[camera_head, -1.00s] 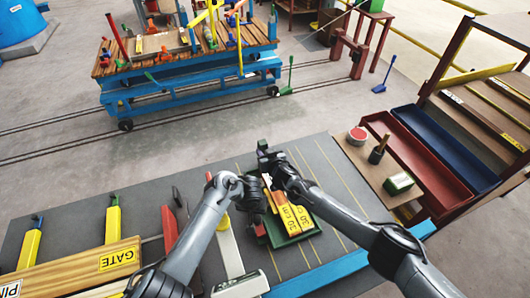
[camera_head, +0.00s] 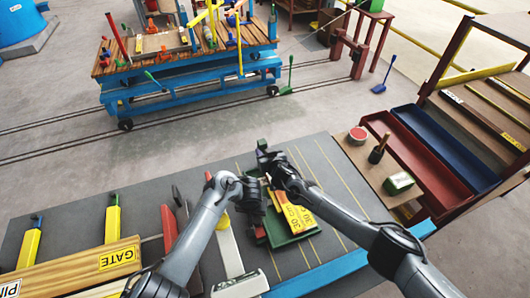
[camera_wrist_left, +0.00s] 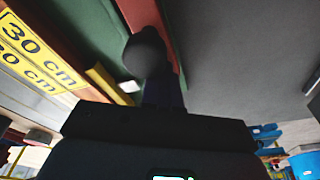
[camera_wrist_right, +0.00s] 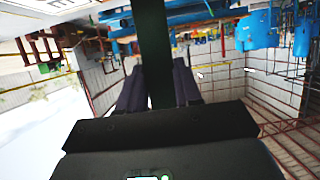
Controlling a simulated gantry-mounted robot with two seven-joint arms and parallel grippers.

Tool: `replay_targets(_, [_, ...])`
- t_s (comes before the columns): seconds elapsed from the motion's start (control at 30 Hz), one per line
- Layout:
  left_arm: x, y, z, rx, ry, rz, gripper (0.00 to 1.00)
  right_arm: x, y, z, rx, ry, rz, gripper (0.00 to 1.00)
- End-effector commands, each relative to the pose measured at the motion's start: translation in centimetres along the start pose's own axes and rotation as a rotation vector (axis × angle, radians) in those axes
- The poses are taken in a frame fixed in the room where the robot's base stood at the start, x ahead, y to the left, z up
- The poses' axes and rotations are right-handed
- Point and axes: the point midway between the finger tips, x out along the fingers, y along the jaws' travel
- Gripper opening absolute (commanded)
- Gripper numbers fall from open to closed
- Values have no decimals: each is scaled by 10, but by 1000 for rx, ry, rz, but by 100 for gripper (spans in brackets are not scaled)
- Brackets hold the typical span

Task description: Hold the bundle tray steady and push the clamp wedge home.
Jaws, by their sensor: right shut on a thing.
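The green bundle tray (camera_head: 290,240) lies on the grey bench top, with yellow "30 cm" labelled pieces (camera_head: 297,214) in it. The labels also show in the left wrist view (camera_wrist_left: 35,50). My right gripper (camera_head: 266,157) is at the tray's far end, shut on a dark green bar (camera_wrist_right: 154,45); I cannot tell whether this belongs to the tray. My left gripper (camera_head: 254,192) is at the tray's left side, by a red strip (camera_wrist_left: 145,18). Its dark fingers merge with a round black shape, so its opening is unclear. I cannot pick out the clamp wedge for certain.
A wooden bar marked GATE (camera_head: 85,268) and yellow posts (camera_head: 112,222) lie to the left on the bench. A side shelf (camera_head: 365,165) with a red tin and a brush is on the right, beside red (camera_head: 415,155) and blue (camera_head: 447,150) troughs. A blue trolley (camera_head: 190,90) stands behind.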

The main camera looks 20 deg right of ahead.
Motion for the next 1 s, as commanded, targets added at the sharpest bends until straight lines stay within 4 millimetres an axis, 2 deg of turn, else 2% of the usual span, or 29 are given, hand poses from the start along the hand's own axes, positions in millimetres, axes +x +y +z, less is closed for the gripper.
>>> replay_targets(0.03, [-2, 0, 0, 7, -5, 1, 0, 1, 7, -3, 0, 4, 13, 0])
replay_targets(0.13, [-9, 0, -3, 8, -2, 1, 0, 1, 8, -2, -1, 3, 13, 0])
replay_targets(1.0, [-57, -6, -28, 5, 7, 2, 0, 0, 2, -1, -1, 0, 4, 0])
